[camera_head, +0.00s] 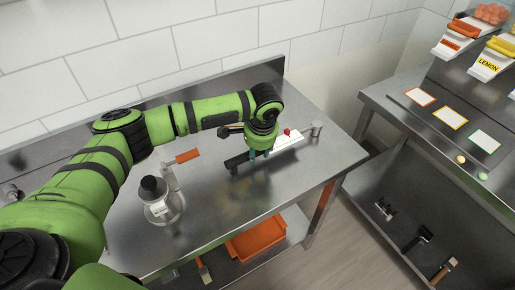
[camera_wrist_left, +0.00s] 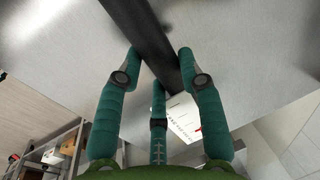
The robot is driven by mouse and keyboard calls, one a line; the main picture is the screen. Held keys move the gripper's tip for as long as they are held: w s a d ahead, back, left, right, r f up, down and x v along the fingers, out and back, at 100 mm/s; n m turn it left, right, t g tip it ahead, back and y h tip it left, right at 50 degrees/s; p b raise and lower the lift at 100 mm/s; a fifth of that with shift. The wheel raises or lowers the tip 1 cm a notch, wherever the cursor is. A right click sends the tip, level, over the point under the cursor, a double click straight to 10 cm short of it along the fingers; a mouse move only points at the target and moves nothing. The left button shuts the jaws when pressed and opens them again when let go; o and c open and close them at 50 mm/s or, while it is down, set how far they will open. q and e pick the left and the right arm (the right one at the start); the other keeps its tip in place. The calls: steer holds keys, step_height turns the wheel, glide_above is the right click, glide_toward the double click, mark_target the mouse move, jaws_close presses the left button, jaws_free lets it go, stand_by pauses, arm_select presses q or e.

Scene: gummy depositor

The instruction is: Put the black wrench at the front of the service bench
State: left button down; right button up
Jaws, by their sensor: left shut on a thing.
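My left gripper (camera_head: 260,154) is over the steel bench (camera_head: 290,187) in the head view, fingers pointing down. It is shut on a long dark bar, which I take to be the black wrench (camera_head: 237,161); its ends are not clear enough to confirm this. In the left wrist view the bar (camera_wrist_left: 150,30) runs between the green fingers (camera_wrist_left: 160,68) and out past the top edge. I cannot tell whether the bar touches the bench top. My right gripper is not in view.
A white card with a red knob (camera_head: 287,133) and a small metal cylinder (camera_head: 316,128) are right of the gripper. A glass jar with a black knob (camera_head: 154,187) and an orange-handled tool (camera_head: 187,156) are left. The bench's front right is clear. An orange tray (camera_head: 256,240) sits below.

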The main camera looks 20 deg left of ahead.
arm_select(q)
steer(key=shift+f, duration=0.1)
steer(key=c, duration=0.8)
jaws_free()
steer(key=shift+r, duration=0.2)
steer(key=b+v, duration=0.2)
steer(key=v, duration=0.9)
steer(key=shift+r, duration=0.35)
steer(key=shift+s+d, duration=0.1)
